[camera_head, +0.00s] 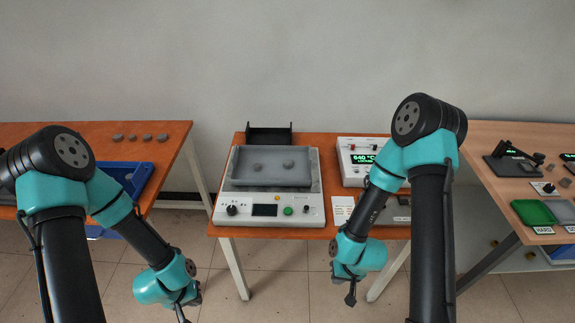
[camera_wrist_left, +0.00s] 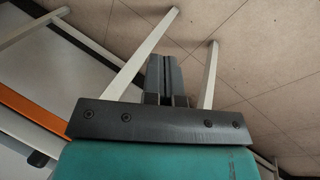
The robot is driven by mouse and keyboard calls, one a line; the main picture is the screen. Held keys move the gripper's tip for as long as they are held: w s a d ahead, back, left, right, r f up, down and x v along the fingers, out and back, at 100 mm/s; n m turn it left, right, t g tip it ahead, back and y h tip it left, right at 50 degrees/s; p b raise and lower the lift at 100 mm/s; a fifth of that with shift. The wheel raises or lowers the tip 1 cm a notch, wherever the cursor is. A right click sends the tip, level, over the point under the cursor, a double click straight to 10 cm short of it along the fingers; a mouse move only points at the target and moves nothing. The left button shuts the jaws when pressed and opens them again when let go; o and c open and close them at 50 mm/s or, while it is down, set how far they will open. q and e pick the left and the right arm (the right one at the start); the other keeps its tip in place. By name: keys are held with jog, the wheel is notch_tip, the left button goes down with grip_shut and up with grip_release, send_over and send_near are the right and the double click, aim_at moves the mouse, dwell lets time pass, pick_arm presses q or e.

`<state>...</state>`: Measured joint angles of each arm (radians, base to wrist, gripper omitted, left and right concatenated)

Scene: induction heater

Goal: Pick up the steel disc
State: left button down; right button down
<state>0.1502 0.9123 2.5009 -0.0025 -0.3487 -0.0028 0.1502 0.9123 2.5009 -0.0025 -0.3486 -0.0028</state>
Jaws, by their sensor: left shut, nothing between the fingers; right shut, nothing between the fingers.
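I cannot tell which piece is the steel disc. My left gripper (camera_head: 182,316) hangs low in front of the tables, pointing down, away from every piece. Its shut, empty fingers show in the left wrist view (camera_wrist_left: 166,78) against the floor. My right gripper (camera_head: 350,298) is shut and empty, low in front of the middle table.
A blue bin (camera_head: 128,176) sits on the left table, partly behind my left arm. A black holder (camera_head: 269,134) stands behind the heater, and a white unit with a green display (camera_head: 355,150) is right of it. The right table holds a green tray (camera_head: 532,213) and small devices.

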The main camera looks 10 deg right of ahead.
pick_arm(q)
jog(key=c, duration=0.6)
grip_release()
jog(key=shift+w, duration=0.15)
